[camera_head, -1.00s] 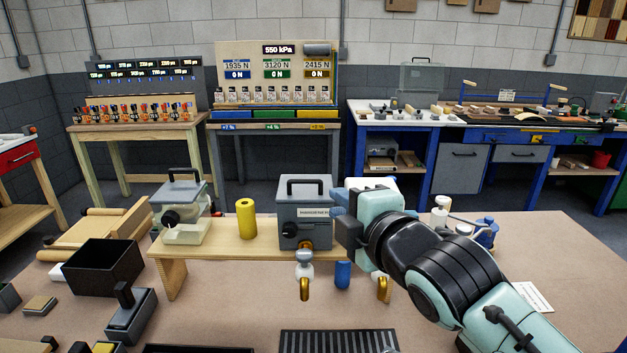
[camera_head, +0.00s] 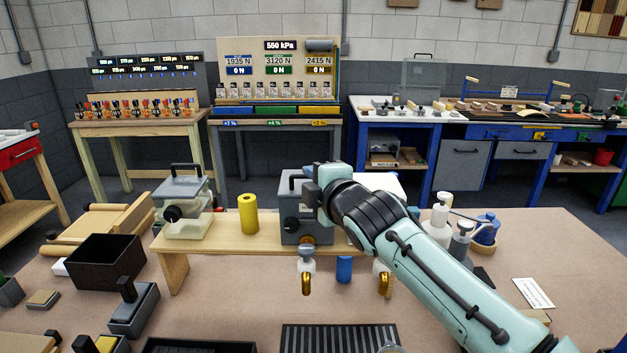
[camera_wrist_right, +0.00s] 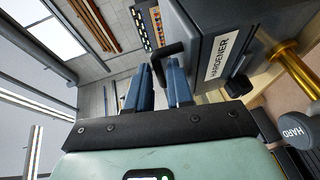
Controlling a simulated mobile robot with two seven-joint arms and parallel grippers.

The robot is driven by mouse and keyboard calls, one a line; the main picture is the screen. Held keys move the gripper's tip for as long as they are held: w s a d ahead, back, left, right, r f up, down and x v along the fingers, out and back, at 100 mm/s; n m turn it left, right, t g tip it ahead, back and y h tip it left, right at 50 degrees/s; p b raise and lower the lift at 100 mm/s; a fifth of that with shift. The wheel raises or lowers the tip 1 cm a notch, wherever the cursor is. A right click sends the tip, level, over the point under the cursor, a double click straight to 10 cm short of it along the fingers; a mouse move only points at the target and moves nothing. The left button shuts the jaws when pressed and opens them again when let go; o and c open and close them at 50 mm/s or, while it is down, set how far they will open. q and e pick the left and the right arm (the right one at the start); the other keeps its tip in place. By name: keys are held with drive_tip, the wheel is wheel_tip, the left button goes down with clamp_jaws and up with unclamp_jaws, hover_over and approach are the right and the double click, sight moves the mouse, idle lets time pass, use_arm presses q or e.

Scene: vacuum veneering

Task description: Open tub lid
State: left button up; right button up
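The grey hardener tub (camera_head: 291,225) stands on the wooden shelf, with its lid on. Its label and black lid handle (camera_wrist_right: 172,49) show in the right wrist view, where the tub (camera_wrist_right: 207,30) is at upper right. My right gripper (camera_wrist_right: 155,85) is open, its two blue fingers apart at the handle. The handle passes close to or between the fingers; I cannot tell if they touch it. My left gripper is not in view.
On the wooden shelf (camera_head: 225,239) stand a clear tub (camera_head: 187,215) and a yellow cylinder (camera_head: 248,214). Bottles (camera_head: 440,215) stand to the right, a black box (camera_head: 105,260) to the left. Brass spouts hang below the shelf's front edge.

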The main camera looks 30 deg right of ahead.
clamp_jaws()
idle(1.4)
